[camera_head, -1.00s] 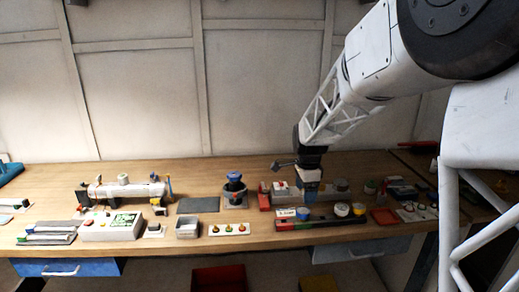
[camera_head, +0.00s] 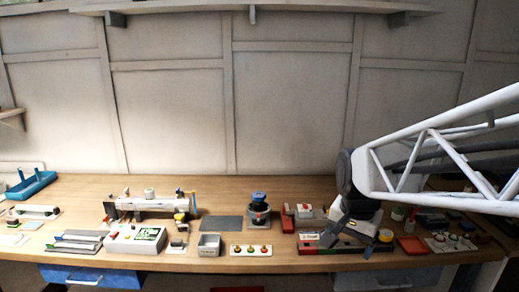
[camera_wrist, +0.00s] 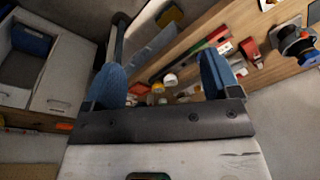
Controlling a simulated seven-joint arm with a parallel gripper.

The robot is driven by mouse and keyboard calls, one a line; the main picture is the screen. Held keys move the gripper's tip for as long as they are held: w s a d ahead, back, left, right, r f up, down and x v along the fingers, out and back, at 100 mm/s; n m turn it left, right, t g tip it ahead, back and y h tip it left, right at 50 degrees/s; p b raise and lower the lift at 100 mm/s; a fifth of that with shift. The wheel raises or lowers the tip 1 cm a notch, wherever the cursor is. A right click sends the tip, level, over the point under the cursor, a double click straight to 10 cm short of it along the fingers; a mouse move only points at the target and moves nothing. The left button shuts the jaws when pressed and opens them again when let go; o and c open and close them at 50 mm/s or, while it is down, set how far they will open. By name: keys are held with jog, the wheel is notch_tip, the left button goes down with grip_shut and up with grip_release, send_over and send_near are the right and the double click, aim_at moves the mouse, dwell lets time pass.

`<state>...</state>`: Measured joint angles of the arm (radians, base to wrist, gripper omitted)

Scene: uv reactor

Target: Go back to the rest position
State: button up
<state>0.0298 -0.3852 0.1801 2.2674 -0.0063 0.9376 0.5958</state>
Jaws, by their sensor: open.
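My gripper (camera_wrist: 163,78) shows in the wrist view with its two blue fingers wide apart and nothing held between them. In the head view my white lattice arm reaches in from the right, and its dark wrist end hangs over the right part of the wooden workbench (camera_head: 190,182). The fingers are hard to make out there. The wrist view looks at the bench at a slant, with several small items beyond the fingers. The arm hides part of the bench's right side.
A white device with a green panel (camera_head: 135,238), a blue-topped round unit (camera_head: 258,208), a grey bin (camera_head: 208,245) and a button strip (camera_head: 251,250) stand on the bench. A red tray (camera_head: 412,246) lies near the arm. A shelf (camera_head: 270,8) runs along the wall above.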

jog(key=s+a+f+n+t, duration=0.1)
jog(key=s+n, duration=0.6)
jog(key=s, duration=0.8)
jog(key=shift+s, duration=0.25)
jog(key=shift+f, duration=0.1)
dwell(0.3)
